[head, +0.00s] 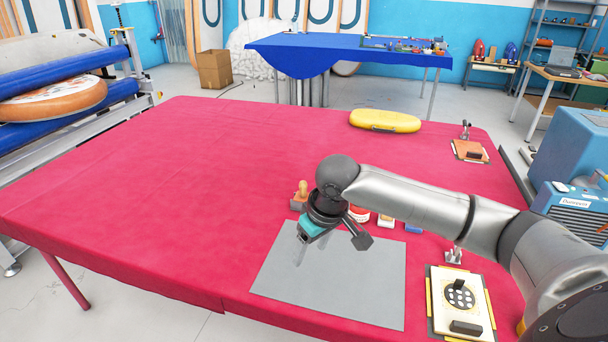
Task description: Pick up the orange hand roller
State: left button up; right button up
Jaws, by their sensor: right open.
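A small orange-brown piece with a rounded knob (301,194) stands on the red table (180,190), just left of my right gripper. It may be the orange hand roller, but it is too small and partly covered to tell. My right gripper (335,238) points down above the back part of a grey mat (335,285). It is open, with nothing seen between its fingers. The gripper and wrist hide part of the area behind them. My left gripper is not in view.
A red and white tin (358,213), a cream block (386,221) and a blue piece (413,228) sit close behind the gripper. A yellow inflatable (385,121) lies at the back. The table's left half is clear.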

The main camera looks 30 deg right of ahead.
aim_at(301, 196)
jog(key=i+l, duration=1.05)
